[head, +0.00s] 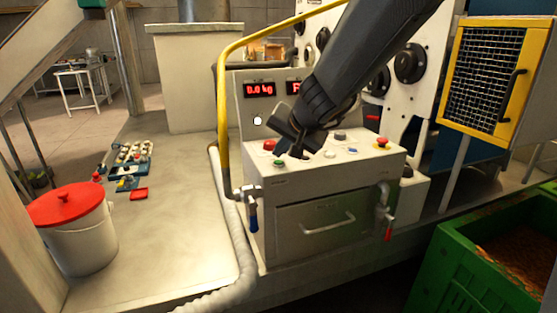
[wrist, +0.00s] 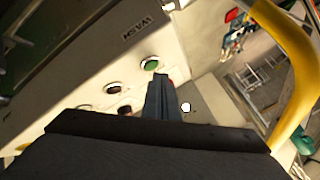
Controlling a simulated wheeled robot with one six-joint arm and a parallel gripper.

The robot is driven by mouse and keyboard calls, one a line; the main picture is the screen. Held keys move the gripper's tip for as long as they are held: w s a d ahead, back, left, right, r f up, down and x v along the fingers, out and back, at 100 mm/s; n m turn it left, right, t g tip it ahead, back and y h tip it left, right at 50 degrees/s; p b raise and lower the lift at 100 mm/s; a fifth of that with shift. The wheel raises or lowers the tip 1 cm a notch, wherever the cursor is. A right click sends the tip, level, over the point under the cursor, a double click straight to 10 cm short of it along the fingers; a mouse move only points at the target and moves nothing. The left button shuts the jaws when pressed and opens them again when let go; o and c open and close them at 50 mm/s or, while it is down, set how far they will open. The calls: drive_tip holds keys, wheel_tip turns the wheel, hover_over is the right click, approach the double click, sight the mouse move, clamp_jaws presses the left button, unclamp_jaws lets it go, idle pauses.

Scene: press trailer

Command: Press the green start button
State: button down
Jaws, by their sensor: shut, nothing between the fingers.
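The green start button (head: 278,162) is on the top face of the white control box, near its front left corner. It also shows in the wrist view, where the green button (wrist: 152,64) has a dark rim and lies just beyond my fingertips. My gripper (head: 283,153) is shut and empty, pointing down over the left part of the panel. In the wrist view the closed fingers of my gripper (wrist: 160,78) end right beside the green button's lower edge. I cannot tell whether they touch it.
A red button (head: 269,144) sits just behind the green one. A yellow pipe (head: 222,120) rises at the box's left. Red displays (head: 260,90) stand behind.

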sight(280, 166)
drive_tip(key=shift+r, duration=0.25)
wheel_tip(280, 166, up, 5)
drive_tip(key=p, duration=0.4)
drive_tip(key=shift+f+p, duration=0.1)
drive_tip(key=shift+p, duration=0.25)
idle(0.4)
drive_tip(key=s+d+f+n+g+h, duration=0.1)
drive_tip(key=s+d+f+g, duration=0.1)
drive_tip(key=s+d+f, duration=0.3)
drive_tip(key=s+d+f+n+g+h, duration=0.1)
drive_tip(key=s+d+f+n+g, duration=0.1)
drive_tip(key=s, duration=1)
drive_tip(key=s+d+f+n+g+h, duration=0.1)
drive_tip(key=s+d+f+g, duration=0.2)
drive_tip(key=s+d+f, duration=0.4)
wheel_tip(280, 166, down, 2)
drive_tip(key=shift+s+d+f+n, duration=0.1)
drive_tip(key=shift+s+d+n, duration=0.25)
drive_tip(key=shift+s, duration=0.85)
